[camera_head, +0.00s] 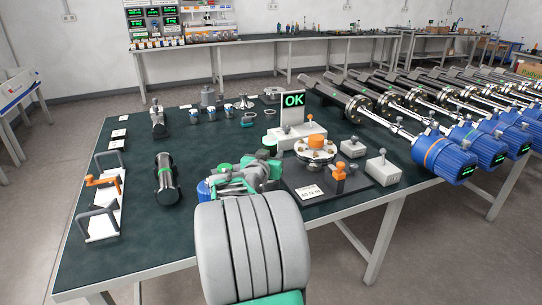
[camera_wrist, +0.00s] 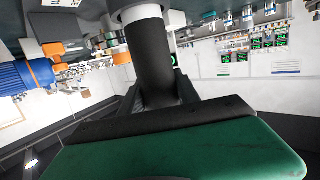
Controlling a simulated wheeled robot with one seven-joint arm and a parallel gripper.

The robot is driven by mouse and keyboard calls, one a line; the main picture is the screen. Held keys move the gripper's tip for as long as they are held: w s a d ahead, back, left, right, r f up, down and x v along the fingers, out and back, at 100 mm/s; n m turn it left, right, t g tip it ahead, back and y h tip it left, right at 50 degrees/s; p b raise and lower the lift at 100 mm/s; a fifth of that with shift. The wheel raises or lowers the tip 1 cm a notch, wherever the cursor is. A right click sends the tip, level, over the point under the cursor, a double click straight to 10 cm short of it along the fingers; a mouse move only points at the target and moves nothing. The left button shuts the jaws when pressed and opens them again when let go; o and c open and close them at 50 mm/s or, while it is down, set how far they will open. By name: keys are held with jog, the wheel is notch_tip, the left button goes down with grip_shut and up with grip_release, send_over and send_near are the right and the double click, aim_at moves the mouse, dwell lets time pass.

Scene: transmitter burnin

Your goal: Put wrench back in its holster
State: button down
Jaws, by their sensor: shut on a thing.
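My gripper (camera_wrist: 160,98) is shut on a thick black shaft (camera_wrist: 156,55), which I take to be the wrench's handle. The shaft stands out from between the jaws and has a pale collar at its far end. Its working end cannot be made out. In the head view my gripper (camera_head: 262,170) is over the front middle of the table, with my grey and green arm hiding much of it. What it holds is not clear there. No holster can be told for sure. A white rack (camera_head: 103,222) with grey handles and an orange-handled part (camera_head: 103,181) lies at the left.
The green-topped table (camera_head: 135,245) also bears a black cylinder with a green band (camera_head: 166,180), a stand with an OK screen (camera_head: 293,101) and an orange-topped flanged unit (camera_head: 316,148). Blue-headed transmitters (camera_head: 445,158) line the right. The table's left front is clear.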

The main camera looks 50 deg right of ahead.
jog(key=c, duration=0.8)
grip_release()
jog(key=shift+f, duration=0.15)
jog(key=v, duration=0.7)
jog(key=shift+s+a, duration=0.1)
jog(key=shift+a, duration=0.25)
